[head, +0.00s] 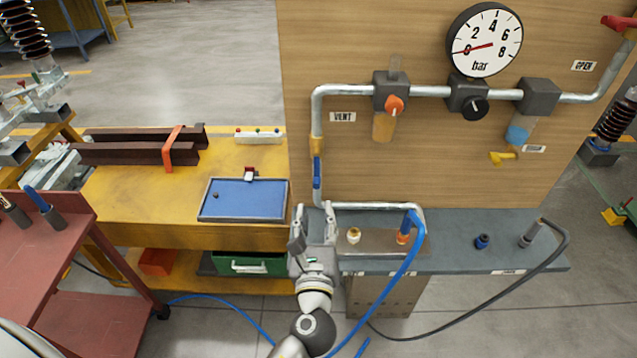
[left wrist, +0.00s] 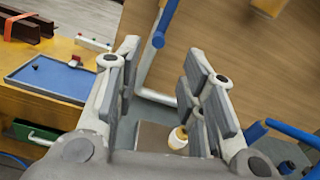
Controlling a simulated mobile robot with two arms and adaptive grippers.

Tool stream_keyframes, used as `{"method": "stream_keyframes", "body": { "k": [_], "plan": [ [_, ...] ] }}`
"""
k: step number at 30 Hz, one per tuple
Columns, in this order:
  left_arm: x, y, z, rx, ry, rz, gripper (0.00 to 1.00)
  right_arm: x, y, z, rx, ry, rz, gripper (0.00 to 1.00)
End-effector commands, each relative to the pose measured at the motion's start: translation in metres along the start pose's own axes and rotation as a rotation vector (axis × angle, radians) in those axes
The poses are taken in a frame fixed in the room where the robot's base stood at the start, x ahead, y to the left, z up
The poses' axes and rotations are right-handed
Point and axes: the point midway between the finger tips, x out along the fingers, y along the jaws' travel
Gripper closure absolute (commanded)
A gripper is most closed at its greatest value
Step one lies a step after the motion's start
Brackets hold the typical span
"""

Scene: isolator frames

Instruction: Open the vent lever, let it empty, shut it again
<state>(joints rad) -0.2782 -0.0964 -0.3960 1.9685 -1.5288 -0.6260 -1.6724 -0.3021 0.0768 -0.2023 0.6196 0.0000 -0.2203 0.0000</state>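The blue lever (head: 317,174) hangs on the vertical pipe just below a brass-coloured valve body (head: 316,145), near the VENT label (head: 342,117). It lies in line with the pipe. In the left wrist view the blue lever (left wrist: 166,22) shows at the top, beyond the gap between my fingers. My left gripper (head: 314,214) is below the lever, open and empty, with its fingers pointing up to the board. It also shows open in the left wrist view (left wrist: 160,85). The pressure gauge (head: 485,40) has its needle near 0. My right gripper is not in view.
A blue hose (head: 408,262) rises to a fitting on the grey bench (head: 470,238) right of my gripper. A blue tray (head: 243,199) lies on the yellow table at left. A red handle (head: 620,22) and a yellow lever (head: 502,158) are farther right on the board.

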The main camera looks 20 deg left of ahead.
Motion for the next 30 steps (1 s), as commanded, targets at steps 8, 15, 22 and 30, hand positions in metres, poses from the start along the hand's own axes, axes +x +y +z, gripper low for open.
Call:
{"method": "stream_keyframes", "body": {
  "k": [8, 15, 22, 30],
  "plan": [
    [0.050, 0.000, 0.004, -0.004, -0.001, 0.001, 0.63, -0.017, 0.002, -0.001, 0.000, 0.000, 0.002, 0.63],
    [0.085, 0.001, 0.001, -0.005, 0.001, 0.002, 0.63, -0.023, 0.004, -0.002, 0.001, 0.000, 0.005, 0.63],
    [0.097, 0.001, 0.000, -0.006, 0.001, 0.001, 0.63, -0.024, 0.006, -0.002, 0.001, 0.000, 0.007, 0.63],
    [0.097, 0.001, 0.000, -0.006, 0.002, 0.001, 0.67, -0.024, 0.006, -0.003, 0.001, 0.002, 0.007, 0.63]
  ]
}}
